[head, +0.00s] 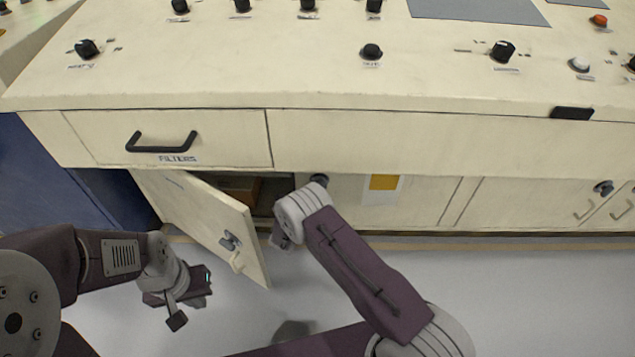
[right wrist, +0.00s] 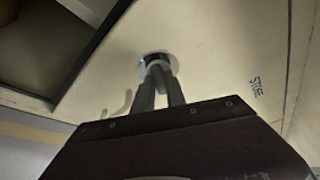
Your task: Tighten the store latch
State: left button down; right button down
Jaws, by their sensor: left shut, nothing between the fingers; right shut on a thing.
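The store latch shows in the right wrist view as a round metal fitting (right wrist: 158,62) on a cream cabinet face, with a small label reading roughly "STORE" beside it. My right gripper (right wrist: 160,82) is shut on the latch, its fingertips hiding the middle of it. In the head view a dark knob (head: 319,180), seemingly this latch, shows just above the end of my right arm; the right fingers are hidden there. My left gripper (head: 177,318) is shut and empty, hanging above the floor to the left of the open door.
A cream cabinet door (head: 205,215) stands open to the left, with its own latch (head: 230,240) and pale handle (head: 237,262). A brown box (head: 240,188) is inside. The filters drawer (head: 170,140) above is closed. Floor in front is clear.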

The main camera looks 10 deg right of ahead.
jog(key=m+y+p, duration=0.1)
jog(key=m+p, duration=0.1)
jog(key=m+y+p, duration=0.1)
jog(key=m+p, duration=0.1)
jog(key=shift+d+r, duration=0.15)
jog(key=shift+r, duration=0.15)
jog(key=shift+s+f+m+y+p, duration=0.1)
jog(key=shift+m+y+p, duration=0.8)
jog(key=shift+m+p, duration=0.15)
jog(key=shift+d+m+y+p, duration=0.1)
jog(key=shift+m+y+p, duration=0.3)
jog(key=shift+m+y, duration=0.35)
jog(key=c, duration=1.4)
grip_release()
